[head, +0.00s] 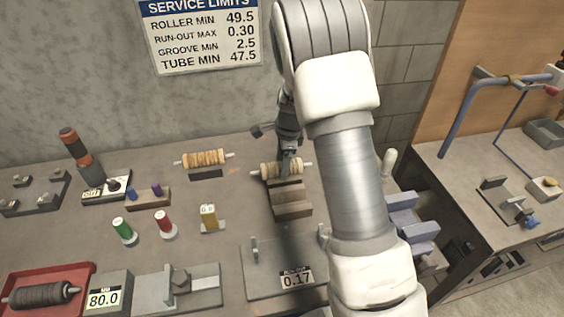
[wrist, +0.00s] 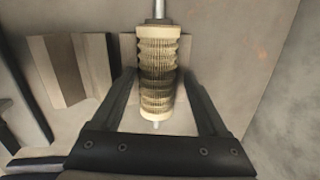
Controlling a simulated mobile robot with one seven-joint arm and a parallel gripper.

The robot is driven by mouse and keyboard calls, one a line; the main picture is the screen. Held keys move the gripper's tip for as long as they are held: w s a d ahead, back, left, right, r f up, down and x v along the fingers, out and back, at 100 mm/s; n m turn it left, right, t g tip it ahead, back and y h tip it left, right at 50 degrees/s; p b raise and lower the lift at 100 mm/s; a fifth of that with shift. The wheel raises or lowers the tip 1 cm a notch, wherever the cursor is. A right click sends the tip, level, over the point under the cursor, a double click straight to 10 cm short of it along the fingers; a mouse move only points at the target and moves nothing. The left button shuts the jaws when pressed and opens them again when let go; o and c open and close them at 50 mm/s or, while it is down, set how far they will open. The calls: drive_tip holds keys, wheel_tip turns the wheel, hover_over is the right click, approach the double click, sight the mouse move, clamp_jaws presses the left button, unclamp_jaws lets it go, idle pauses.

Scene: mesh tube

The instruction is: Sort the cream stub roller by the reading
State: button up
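A cream ridged roller (head: 268,172) with thin metal shaft ends lies at the back middle of the bench, behind stepped brown blocks (head: 291,210). My gripper (head: 288,158) is down over it, partly hiding it in the head view. In the wrist view the roller (wrist: 158,60) lies between my two open fingers, with a gap on each side. A second, similar tan-cream roller (head: 204,158) lies to the left. A plate gauge (head: 262,262) at the front shows 0.17. A grey display box (head: 104,297) shows 80.0. The wall sign (head: 202,35) lists roller min 49.5 and run-out max 0.30.
A red tray (head: 72,275) at front left holds a dark roller (head: 40,294). Green (head: 122,230) and red (head: 165,224) spools and a yellow-topped block (head: 209,218) stand mid-bench. Grey-blue blocks (head: 412,222) are right of my arm. A second bench (head: 470,200) lies beyond a gap.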

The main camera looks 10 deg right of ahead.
drive_tip(key=shift+o, duration=0.7)
drive_tip(key=shift+s+f, duration=0.15)
drive_tip(key=shift+s, duration=0.05)
wheel_tip(320, 180, up, 25)
drive_tip(key=s+d+p, duration=0.1)
drive_tip(key=s+p, duration=0.1)
drive_tip(key=p, duration=0.5)
drive_tip(key=shift+d+f, duration=0.2)
drive_tip(key=shift+d, duration=0.1)
drive_tip(key=shift+s, duration=0.1)
